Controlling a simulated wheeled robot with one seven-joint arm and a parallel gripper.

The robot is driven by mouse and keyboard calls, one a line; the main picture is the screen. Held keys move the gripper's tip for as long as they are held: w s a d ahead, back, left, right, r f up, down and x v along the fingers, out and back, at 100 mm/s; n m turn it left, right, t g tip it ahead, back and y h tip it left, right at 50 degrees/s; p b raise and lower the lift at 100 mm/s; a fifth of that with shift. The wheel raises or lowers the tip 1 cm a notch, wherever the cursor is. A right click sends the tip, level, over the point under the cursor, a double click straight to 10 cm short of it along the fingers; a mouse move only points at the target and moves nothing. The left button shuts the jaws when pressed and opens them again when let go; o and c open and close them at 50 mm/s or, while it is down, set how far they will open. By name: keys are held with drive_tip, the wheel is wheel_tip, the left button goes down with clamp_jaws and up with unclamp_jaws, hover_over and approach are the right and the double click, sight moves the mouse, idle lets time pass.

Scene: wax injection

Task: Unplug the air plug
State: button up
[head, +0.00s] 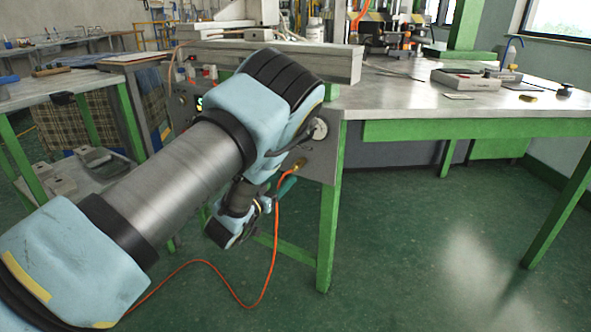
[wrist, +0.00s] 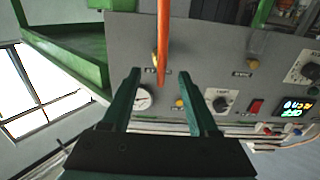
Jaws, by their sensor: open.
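The air plug (head: 299,166) is a small brass-coloured fitting on the side of the grey panel, with an orange hose (head: 277,215) hanging from it. In the wrist view a brass fitting (wrist: 154,62) shows partly behind the orange hose (wrist: 164,35). My gripper (wrist: 159,74) has two dark green fingers, open and apart. The hose runs into the gap between the fingertips, and neither finger visibly touches it. In the head view the green fingers (head: 286,187) are just below and left of the plug. How the plug sits in its socket is hard to see.
The panel carries a round gauge (wrist: 142,98), a black knob (wrist: 221,101), a red switch (wrist: 256,106) and a lit display (wrist: 292,107). A green table leg (head: 329,215) stands right of the plug. The hose loops down to the floor, which is clear at the right.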

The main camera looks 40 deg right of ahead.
sight(291, 171)
drive_tip(key=shift+b+x, duration=0.85)
drive_tip(key=shift+x, duration=2.65)
drive_tip(key=shift+c, duration=0.2)
clamp_jaws()
drive_tip(key=shift+a, duration=0.1)
drive_tip(key=shift+p+v, duration=0.5)
drive_tip(key=shift+v, duration=2.45)
